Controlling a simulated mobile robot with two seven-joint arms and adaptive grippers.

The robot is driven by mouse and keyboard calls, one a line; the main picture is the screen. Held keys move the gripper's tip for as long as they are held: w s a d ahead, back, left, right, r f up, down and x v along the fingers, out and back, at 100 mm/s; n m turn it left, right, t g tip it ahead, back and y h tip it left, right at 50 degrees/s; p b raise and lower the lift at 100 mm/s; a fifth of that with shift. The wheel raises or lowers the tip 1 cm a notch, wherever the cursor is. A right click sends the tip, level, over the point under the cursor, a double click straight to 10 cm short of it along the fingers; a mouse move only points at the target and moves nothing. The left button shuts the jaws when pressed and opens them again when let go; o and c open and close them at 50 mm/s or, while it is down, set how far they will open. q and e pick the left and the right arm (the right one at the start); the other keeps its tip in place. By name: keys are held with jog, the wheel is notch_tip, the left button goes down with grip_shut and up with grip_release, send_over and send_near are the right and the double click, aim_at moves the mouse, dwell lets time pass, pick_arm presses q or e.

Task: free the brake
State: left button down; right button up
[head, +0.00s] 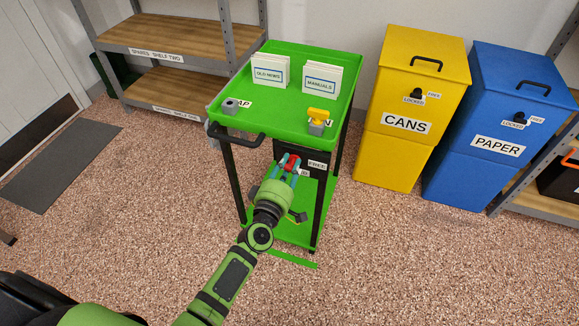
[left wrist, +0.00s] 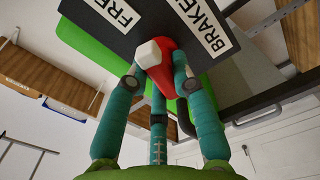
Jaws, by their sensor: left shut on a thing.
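The green cart (head: 300,125) carries a black brake plate (head: 287,150) on its front, under the top tray. A red brake lever (head: 292,161) sits on that plate. It also shows in the left wrist view (left wrist: 163,64), red with a white end. The plate bears a FREE label (left wrist: 119,12) and a BRAKED label (left wrist: 212,38); in the head view the second label is partly hidden. My left gripper (head: 287,170) is shut on the red lever, its teal fingers around it. I cannot tell which label the lever points to. My right gripper is out of view.
The cart top holds OLD NEWS (head: 270,72) and MANUALS (head: 321,79) stacks, a grey block (head: 230,106) and a yellow-topped piece (head: 318,117). A yellow CANS bin (head: 393,150) and blue PAPER bin (head: 480,170) stand right. Shelves (head: 160,85) stand left. Floor in front is mostly clear.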

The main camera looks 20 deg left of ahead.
pick_arm(q)
jog(key=shift+n, duration=1.5)
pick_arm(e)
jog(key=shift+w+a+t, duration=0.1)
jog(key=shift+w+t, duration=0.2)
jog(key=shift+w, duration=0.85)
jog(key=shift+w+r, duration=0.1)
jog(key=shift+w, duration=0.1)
pick_arm(q)
jog(key=c, duration=1)
grip_release()
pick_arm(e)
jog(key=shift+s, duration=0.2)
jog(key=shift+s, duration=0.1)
pick_arm(q)
jog(key=s, duration=1.2)
jog(key=shift+a, duration=0.25)
